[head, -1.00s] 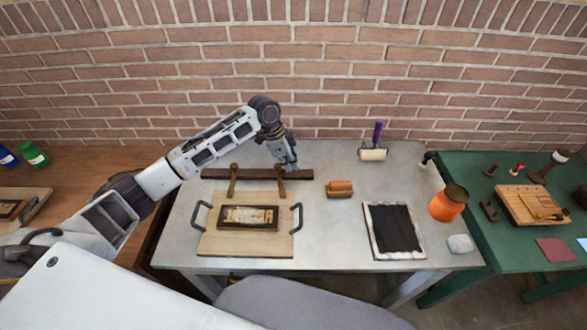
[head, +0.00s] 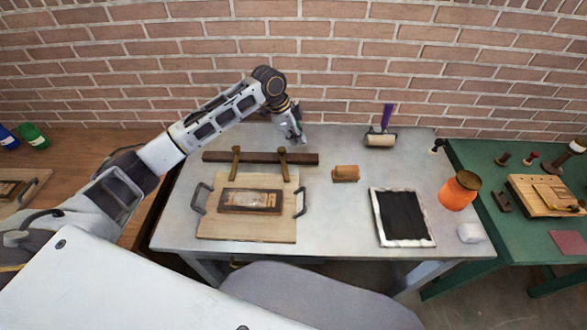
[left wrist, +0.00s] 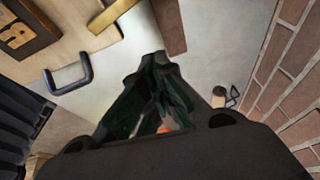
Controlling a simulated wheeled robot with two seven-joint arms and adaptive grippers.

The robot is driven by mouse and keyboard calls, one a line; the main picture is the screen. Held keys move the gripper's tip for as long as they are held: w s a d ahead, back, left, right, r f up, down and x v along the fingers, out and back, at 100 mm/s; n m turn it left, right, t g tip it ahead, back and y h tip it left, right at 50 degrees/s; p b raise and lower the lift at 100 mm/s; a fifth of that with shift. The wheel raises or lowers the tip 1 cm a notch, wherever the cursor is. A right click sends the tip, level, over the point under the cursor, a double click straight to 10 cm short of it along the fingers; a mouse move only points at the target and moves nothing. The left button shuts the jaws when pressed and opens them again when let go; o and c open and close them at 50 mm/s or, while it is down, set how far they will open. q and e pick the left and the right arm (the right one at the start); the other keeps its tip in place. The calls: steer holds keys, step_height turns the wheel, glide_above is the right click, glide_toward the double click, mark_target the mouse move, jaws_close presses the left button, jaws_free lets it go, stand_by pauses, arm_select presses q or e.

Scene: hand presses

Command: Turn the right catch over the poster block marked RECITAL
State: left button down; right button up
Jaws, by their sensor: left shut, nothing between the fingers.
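The poster block (head: 250,201) is a dark-framed block with pale lettering, too small to read. It lies on a wooden board (head: 215,228); its corner also shows in the left wrist view (left wrist: 22,28). Two upright-looking brass catches, the left (head: 235,163) and the right (head: 284,164), stand at the board's far edge, pointing away from the block, not across it. The right catch also shows in the left wrist view (left wrist: 112,14). My left gripper (head: 302,141) is shut and empty, beyond and right of the right catch, apart from it. My right gripper is out of view.
A dark rail (head: 310,158) lies behind the board. Black handles (head: 300,203) flank it. A wooden piece (head: 345,174), a roller (head: 381,140), a black inking slab (head: 403,218) and an orange jar (head: 460,190) stand to the right. The brick wall is close behind the table.

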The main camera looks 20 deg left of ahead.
arm_select(q)
steer(key=shift+s+d+f+n+b, duration=0.1)
steer(key=shift+s+f+n+b, duration=0.15)
steer(key=shift+s+n+b, duration=0.35)
steer(key=shift+s+d+f+n+b, duration=0.1)
steer(key=shift+s+f+n+b, duration=0.2)
steer(key=shift+n+b, duration=0.5)
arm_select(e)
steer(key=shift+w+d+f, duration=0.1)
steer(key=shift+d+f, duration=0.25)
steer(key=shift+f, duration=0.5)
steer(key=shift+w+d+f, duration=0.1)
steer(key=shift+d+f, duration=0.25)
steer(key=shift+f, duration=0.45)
arm_select(q)
steer(key=shift+s+r, duration=0.1)
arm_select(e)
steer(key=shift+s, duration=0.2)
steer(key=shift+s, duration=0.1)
